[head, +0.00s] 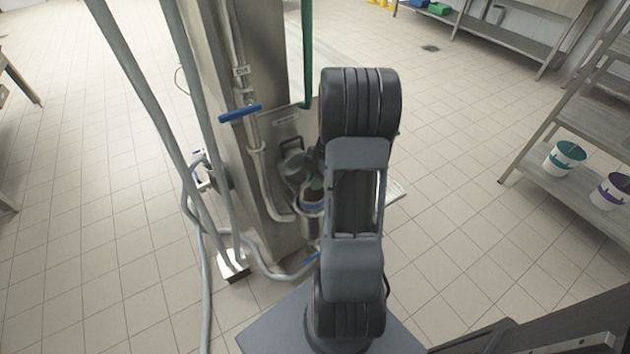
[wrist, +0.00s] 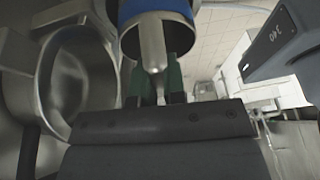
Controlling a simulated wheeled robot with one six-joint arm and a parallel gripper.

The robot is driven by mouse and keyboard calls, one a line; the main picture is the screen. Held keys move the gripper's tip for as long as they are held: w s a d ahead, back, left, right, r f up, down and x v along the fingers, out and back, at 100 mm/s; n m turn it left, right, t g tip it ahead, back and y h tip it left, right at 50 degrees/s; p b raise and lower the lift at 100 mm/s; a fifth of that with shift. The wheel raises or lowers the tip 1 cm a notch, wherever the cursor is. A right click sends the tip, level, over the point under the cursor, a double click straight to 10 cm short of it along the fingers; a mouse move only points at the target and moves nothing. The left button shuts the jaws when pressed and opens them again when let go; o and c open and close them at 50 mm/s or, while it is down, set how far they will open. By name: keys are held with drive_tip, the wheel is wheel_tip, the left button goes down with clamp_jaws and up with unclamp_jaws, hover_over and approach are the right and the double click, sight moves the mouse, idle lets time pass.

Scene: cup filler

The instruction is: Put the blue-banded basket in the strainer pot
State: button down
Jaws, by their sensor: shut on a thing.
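The blue-banded basket (wrist: 185,37) is at the top middle of the wrist view, a steel cup with a blue band at its rim. My gripper (wrist: 155,82) has green fingertips closed on the steel grip inside it. In the head view the basket (head: 312,196) shows just left of my arm, in front of the steel column. A round, open steel vessel, which looks like the strainer pot (wrist: 97,85), is at the left of the wrist view, beside the basket and apart from it. The pot also shows in the head view (head: 293,168). My arm hides most of my gripper there.
The steel column (head: 240,110) carries pipes and a blue-handled valve (head: 240,113) close to my arm. Grey hoses (head: 205,270) run down to the floor at left. A shelf at right holds white buckets (head: 565,158). Tiled floor lies open around.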

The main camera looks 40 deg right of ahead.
drive_tip(key=shift+f, duration=0.3)
drive_tip(key=c, duration=1.2)
unclamp_jaws()
drive_tip(key=shift+r, duration=0.25)
drive_tip(key=p+v, duration=0.2)
drive_tip(key=v, duration=1)
drive_tip(key=shift+s+a+r+m+t+h, duration=0.65)
drive_tip(key=shift+s+a+m, duration=0.55)
drive_tip(key=shift+a+m, duration=2.15)
drive_tip(key=shift+s+a+r+m+t+h, duration=0.4)
drive_tip(key=shift+s+a+r+m+h, duration=0.6)
drive_tip(key=shift+a+m, duration=2.4)
drive_tip(key=shift+s+a+r+m+t+h, duration=0.5)
drive_tip(key=shift+s+a+m, duration=1)
drive_tip(key=shift+a, duration=3.65)
